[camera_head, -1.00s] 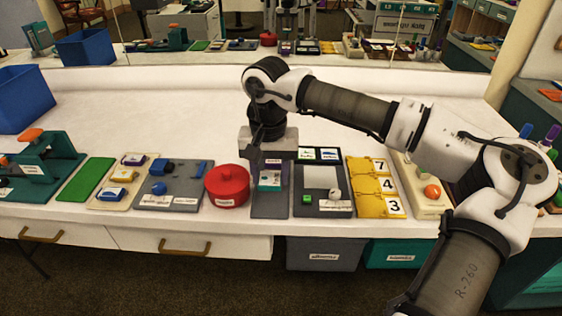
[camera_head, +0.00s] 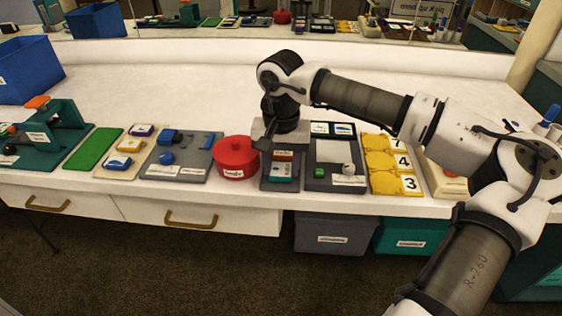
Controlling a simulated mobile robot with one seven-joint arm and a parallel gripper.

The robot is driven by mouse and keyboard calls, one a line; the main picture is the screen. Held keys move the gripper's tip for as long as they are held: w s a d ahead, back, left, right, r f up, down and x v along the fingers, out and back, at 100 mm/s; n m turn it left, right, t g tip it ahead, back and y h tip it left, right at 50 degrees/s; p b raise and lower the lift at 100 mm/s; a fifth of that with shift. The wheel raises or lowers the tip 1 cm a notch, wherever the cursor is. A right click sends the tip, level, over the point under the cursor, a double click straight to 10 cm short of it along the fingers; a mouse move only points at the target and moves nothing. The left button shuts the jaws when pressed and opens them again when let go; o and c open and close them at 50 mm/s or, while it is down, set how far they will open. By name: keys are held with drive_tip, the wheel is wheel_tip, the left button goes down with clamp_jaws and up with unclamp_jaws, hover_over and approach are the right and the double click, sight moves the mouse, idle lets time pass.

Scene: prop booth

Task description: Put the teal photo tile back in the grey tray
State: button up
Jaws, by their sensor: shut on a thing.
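The teal photo tile (camera_head: 281,171) is small and shows below my gripper (camera_head: 282,153), over the small dark grey tray (camera_head: 268,186) just right of the red pot. My gripper is shut on the tile; its fingers are small and partly hidden by the hand. A reddish-orange labelled piece shows just behind the tile. The tile is at or just above the tray; I cannot tell whether it touches.
The red pot (camera_head: 236,158) stands close on the left. A dark board (camera_head: 333,182) with picture cards and a green cube is close on the right, then yellow number tiles (camera_head: 380,165). The white counter behind is clear.

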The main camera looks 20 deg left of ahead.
drive_tip(key=o, duration=1.1)
drive_tip(key=shift+c, duration=0.2)
drive_tip(key=shift+r, duration=0.1)
wheel_tip(320, 180, up, 14)
drive_tip(key=shift+p, duration=0.3)
drive_tip(key=shift+f, duration=0.2)
